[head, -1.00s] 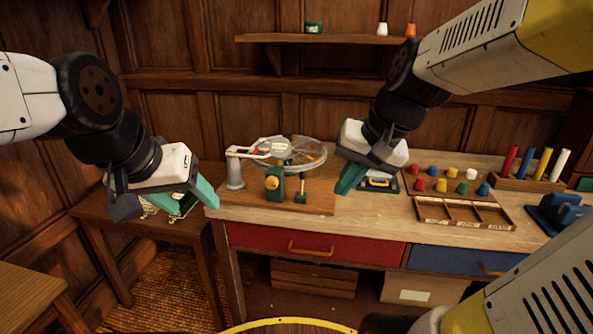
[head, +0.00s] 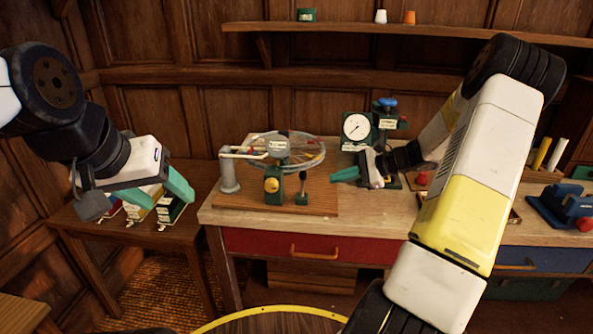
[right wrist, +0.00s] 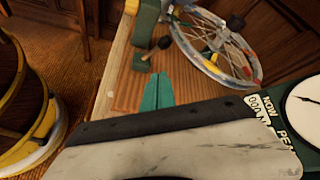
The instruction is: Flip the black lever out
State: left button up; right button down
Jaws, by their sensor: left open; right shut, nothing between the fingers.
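The black lever (head: 302,186) is a short stick with a black knob on a small green base, on a brown wooden board (head: 322,200) at the bench's left. In the right wrist view its black knob (right wrist: 164,42) and stick lean out from the green base, just beyond my fingertips. A spoked wheel (head: 312,150) stands behind it, and a green post with a yellow knob (head: 272,184) stands left of it. My right gripper (head: 346,174) is shut and empty, right of the lever and pointing left, apart from it. My left gripper (head: 174,188) is open above the side table.
A grey post with an arm (head: 229,172) stands left of the wheel. A dial gauge (head: 356,128) stands behind my right gripper. Several small boxes (head: 146,204) sit on the side table. A blue device (head: 560,206) is at the right. The board's front right is clear.

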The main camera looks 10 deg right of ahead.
aim_at(313, 192)
jog(key=shift+w+d+f+m+t, duration=0.5)
jog(key=shift+w+d+f+m, duration=0.1)
jog(key=shift+w+d+f, duration=0.2)
jog(key=shift+a, duration=0.1)
jog(key=x, duration=1)
jog(key=shift+s+a+r, duration=0.25)
jog(key=shift+s+r, duration=0.15)
jog(key=shift+r, duration=0.25)
jog(key=shift+s+a+r, duration=0.1)
jog(key=shift+s+r, duration=0.15)
jog(key=shift+r, duration=0.3)
jog(key=shift+s+a+r, duration=0.25)
jog(key=shift+s+r, duration=0.05)
jog(key=shift+r, duration=0.3)
